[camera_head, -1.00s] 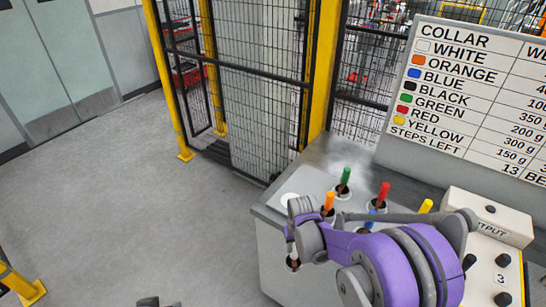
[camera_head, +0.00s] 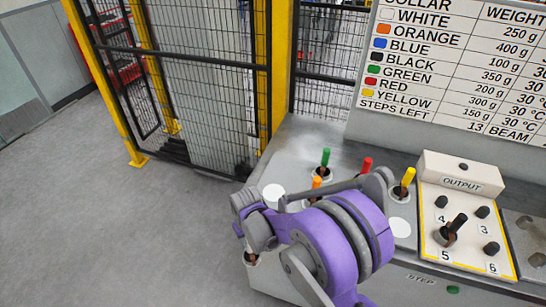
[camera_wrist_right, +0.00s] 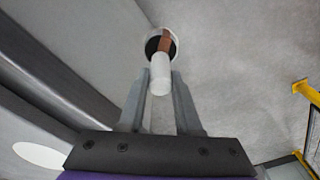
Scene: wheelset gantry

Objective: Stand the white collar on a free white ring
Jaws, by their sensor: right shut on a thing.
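My right gripper (camera_wrist_right: 160,100) is shut on the white handle (camera_wrist_right: 160,82) of the white collar. The collar's brown stem and dark-centred white ring end (camera_wrist_right: 161,42) point away from the fingers, over the grey floor. In the head view the collar's ring end (camera_head: 251,259) hangs below my wrist, beside the left side of the bench; the fingers are mostly hidden by my purple arm. A free white ring (camera_head: 273,192) lies on the bench top just behind my wrist. Another free white ring (camera_head: 400,227) lies right of my arm. My left gripper is not in view.
Green (camera_head: 325,160), orange (camera_head: 316,183), red (camera_head: 366,166) and yellow (camera_head: 407,178) collars stand on the bench. An output box (camera_head: 461,172) and a panel with a black collar (camera_head: 455,226) are at the right. A mesh fence (camera_head: 210,80) stands behind; floor at left is clear.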

